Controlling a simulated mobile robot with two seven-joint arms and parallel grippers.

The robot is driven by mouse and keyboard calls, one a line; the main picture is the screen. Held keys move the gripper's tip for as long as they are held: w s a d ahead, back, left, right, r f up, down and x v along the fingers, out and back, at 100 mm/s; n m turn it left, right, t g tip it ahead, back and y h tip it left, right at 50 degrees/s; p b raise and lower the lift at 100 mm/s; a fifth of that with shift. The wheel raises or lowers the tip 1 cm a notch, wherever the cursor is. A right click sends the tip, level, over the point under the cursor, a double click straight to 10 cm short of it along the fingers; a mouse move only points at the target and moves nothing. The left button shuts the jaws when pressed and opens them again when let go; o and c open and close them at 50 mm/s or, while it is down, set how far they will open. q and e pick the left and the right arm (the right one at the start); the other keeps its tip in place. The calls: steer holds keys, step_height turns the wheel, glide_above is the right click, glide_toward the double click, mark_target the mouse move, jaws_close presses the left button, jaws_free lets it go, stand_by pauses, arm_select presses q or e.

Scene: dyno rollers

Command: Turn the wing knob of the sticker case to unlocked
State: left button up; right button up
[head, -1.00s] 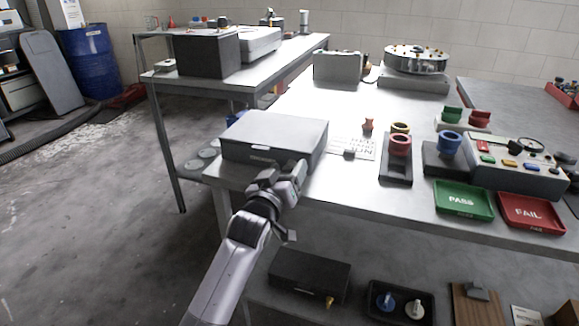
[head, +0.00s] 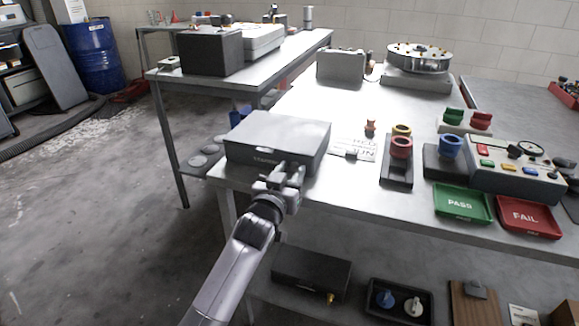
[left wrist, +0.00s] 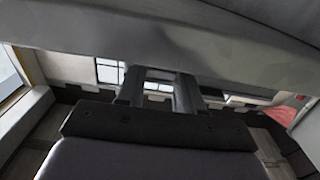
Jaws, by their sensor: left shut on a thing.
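The grey sticker case (head: 275,135) lies closed near the left front corner of the workbench. Dark lettering shows on its front face. My left gripper (head: 287,172) is at the right part of that front face, its fingers shut on the wing knob. The fingers hide the knob, so its angle cannot be read. In the left wrist view the two fingers (left wrist: 159,92) reach up to a grey case wall (left wrist: 150,40), and the knob does not show between them. My right gripper is not in view.
Right of the case lie a printed card (head: 352,147), a black stand with a red ring (head: 401,148), a green PASS tray (head: 463,203) and a red FAIL tray (head: 528,216). A dark box (head: 311,275) sits on the shelf below. Open floor lies left of the bench.

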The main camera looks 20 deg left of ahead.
arm_select(q)
steer(key=o, duration=1)
steer(key=shift+o, duration=0.2)
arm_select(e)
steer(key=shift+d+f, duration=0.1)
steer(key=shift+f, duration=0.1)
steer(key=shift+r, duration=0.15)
arm_select(q)
steer(key=shift+s, duration=0.15)
